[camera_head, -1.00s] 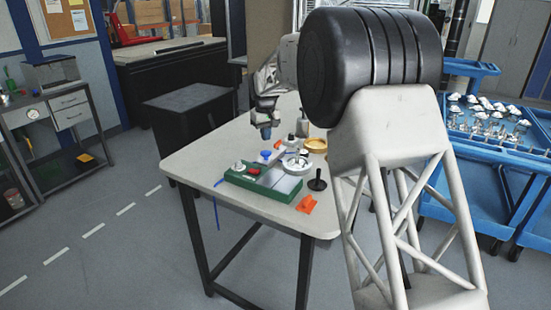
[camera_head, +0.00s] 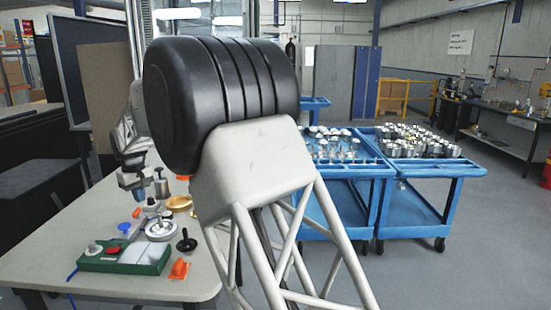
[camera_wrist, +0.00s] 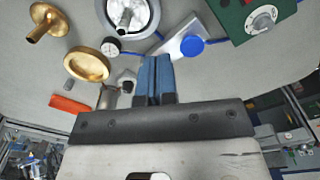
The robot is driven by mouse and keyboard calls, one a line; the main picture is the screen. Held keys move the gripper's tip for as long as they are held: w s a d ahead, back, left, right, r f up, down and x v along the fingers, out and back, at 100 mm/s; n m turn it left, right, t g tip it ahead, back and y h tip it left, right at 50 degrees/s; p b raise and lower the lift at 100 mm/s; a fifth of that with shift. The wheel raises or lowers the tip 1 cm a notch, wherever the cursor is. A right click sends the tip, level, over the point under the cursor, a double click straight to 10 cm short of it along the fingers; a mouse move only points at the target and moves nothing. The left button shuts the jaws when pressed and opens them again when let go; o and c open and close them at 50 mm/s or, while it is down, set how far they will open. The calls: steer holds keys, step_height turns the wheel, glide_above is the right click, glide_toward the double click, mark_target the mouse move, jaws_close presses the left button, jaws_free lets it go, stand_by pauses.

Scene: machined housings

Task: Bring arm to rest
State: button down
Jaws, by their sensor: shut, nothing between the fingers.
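My gripper (camera_head: 138,192) hangs over the back part of the grey table in the head view, above the parts on it. In the wrist view its blue fingers (camera_wrist: 155,75) are together with nothing between them. Beyond the fingertips in the wrist view lie a silver round housing (camera_wrist: 128,15), a small dial gauge (camera_wrist: 112,47) and a block with a blue knob (camera_wrist: 190,47). My gripper appears apart from all of these. My own column and black shoulder hide part of the arm and table in the head view.
The table (camera_head: 40,245) holds a green fixture box (camera_head: 125,258), a gold ring (camera_head: 179,203), a black knob (camera_head: 187,244) and an orange piece (camera_head: 179,269). Blue carts (camera_head: 410,168) with metal parts stand to the right. The table's left side is mostly bare.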

steer(key=s+d+r+m, duration=0.15)
steer(key=d+r, duration=0.25)
steer(key=d, duration=0.6)
steer(key=s+d+r+m, duration=0.15)
steer(key=d+r, duration=0.25)
steer(key=d, duration=0.7)
steer(key=s+d+r+m+t, duration=0.1)
steer(key=s+d+r, duration=0.1)
steer(key=s+d, duration=0.6)
steer(key=s+d+r+m, duration=0.15)
steer(key=s+d, duration=0.25)
steer(key=d, duration=0.7)
steer(key=s+d+f+m, duration=0.2)
steer(key=s+d+f, duration=0.1)
steer(key=s+d, duration=0.4)
steer(key=s+d+f+m+t, duration=0.1)
steer(key=s+d+f, duration=0.2)
steer(key=s+d, duration=0.5)
steer(key=s+d+f+m, duration=0.2)
steer(key=s+d, duration=0.6)
steer(key=s, duration=0.8)
steer(key=shift+s+f+m, duration=0.15)
steer(key=shift+f+m, duration=0.2)
steer(key=shift+f, duration=0.3)
